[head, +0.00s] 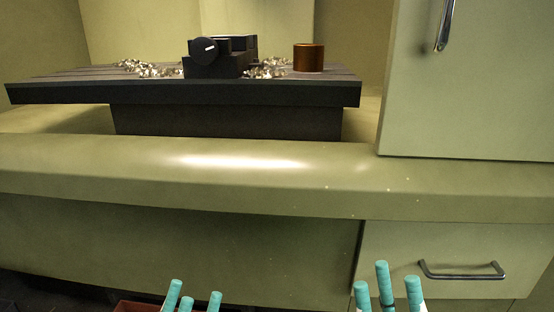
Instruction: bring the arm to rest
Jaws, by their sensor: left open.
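My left gripper (193,293) shows at the bottom edge, left of centre, as teal fingertips pointing up. Its fingertips stand apart with nothing seen between them, so it is open. My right gripper (386,281) is at the bottom edge, right of centre. Its teal fingertips are also spread apart and empty. Both grippers appear in front of the machine's lower front and below its rounded ledge. The arms and most of both hands are cut off by the lower edge of the view.
A dark slotted machine table (230,92) bears a black vise (215,66), metal chips (150,70) and a copper cylinder (308,58). A green ledge (250,165) juts below. A drawer handle (461,271) is right of my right gripper. A reddish box edge (136,307) shows bottom left.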

